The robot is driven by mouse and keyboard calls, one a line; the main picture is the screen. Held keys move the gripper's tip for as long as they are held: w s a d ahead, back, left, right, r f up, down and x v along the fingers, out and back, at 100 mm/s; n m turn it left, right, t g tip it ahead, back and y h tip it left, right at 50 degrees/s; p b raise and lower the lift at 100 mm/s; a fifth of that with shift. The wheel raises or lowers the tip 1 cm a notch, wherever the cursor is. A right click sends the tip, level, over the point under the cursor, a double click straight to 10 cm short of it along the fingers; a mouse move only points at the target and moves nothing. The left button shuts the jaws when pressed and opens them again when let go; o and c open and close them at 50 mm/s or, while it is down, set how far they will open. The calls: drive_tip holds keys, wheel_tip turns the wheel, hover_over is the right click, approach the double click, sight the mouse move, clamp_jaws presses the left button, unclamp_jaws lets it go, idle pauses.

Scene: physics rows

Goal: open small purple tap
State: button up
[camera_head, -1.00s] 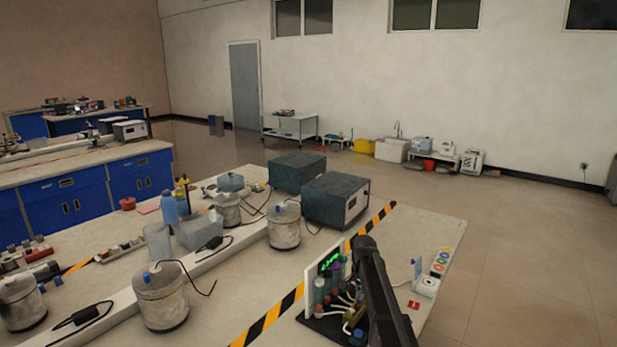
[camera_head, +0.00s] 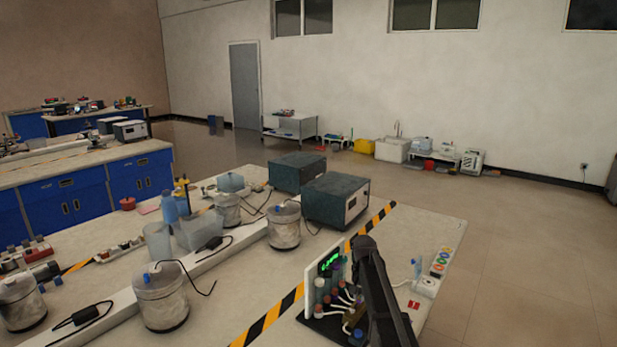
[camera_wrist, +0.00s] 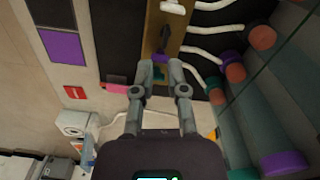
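In the wrist view, a small dark purple tap handle (camera_wrist: 164,38) stands on a brass-coloured strip (camera_wrist: 153,18). White tubes run off the strip to the right. My gripper (camera_wrist: 160,68) is just below the handle in that view, its two fingers apart with a gap between them. The handle lies ahead of the fingertips; I cannot tell whether they touch it. In the head view, my arm covers my gripper and part of the tube rig (camera_head: 325,290), so the tap cannot be made out there.
Several capped tubes (camera_wrist: 290,95) stand close on the right of my gripper in the wrist view, some with purple caps (camera_wrist: 284,163). A white panel with a green display (camera_head: 329,261) stands beside my arm. A red card (camera_head: 414,304) and a small white device (camera_head: 427,287) lie right.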

drive_tip(key=shift+r+p, duration=3.55)
drive_tip(key=s+n, duration=0.4)
drive_tip(key=s, duration=2.5)
drive_tip(key=shift+d, duration=0.1)
drive_tip(key=w+r+n+p, duration=0.1)
drive_tip(key=w+n, duration=1)
drive_tip(key=w, duration=1.8)
drive_tip(key=shift+r+p, duration=0.35)
drive_tip(key=shift+f, duration=0.2)
